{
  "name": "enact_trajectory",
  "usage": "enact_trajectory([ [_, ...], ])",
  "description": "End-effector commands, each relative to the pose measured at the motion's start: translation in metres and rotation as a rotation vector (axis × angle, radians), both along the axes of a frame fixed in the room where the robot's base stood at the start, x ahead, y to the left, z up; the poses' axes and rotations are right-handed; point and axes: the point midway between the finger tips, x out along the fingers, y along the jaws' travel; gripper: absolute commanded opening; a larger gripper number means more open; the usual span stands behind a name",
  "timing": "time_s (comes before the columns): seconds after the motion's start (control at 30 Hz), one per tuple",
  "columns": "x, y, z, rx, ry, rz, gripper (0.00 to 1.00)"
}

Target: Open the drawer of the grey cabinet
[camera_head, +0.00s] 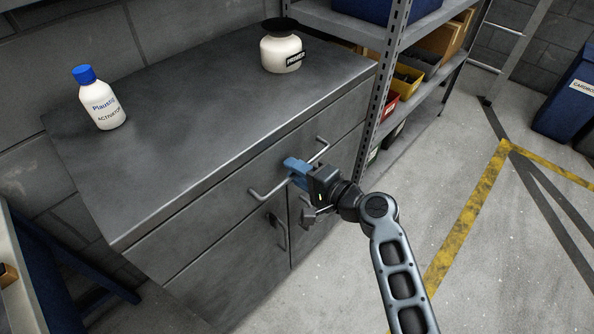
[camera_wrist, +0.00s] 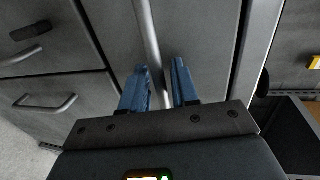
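The grey cabinet (camera_head: 200,105) stands against the wall. Its wide top drawer (camera_head: 205,218) looks shut, with its front flush with the cabinet. The drawer's long metal bar handle (camera_head: 268,190) sticks out from the front. My gripper (camera_head: 296,168) is at the middle of this handle and hides part of it. In the wrist view the handle bar (camera_wrist: 148,35) runs between the two blue fingers of my gripper (camera_wrist: 160,85). The fingers stand apart, with a visible gap beside the bar, so the gripper is open around it.
Cabinet doors with a handle (camera_head: 282,236) are below the drawer. A blue-capped bottle (camera_head: 101,104) and a white primer jar (camera_head: 282,53) stand on top. A shelf rack (camera_head: 384,85) is close on the right. The floor (camera_head: 380,290) in front is clear.

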Motion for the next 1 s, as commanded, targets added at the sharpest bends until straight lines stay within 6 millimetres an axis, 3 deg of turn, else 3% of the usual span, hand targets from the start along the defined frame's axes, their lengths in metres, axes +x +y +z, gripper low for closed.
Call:
enact_trajectory([
  [0.17, -0.0001, 0.0001, 0.0, 0.0, 0.0, 0.0, 0.29],
  [0.47, -0.0002, -0.0003, -0.0001, 0.0, 0.0, 0.0, 0.01],
  [1.0, -0.001, -0.0015, -0.0007, 0.0, 0.001, 0.0, 0.0],
])
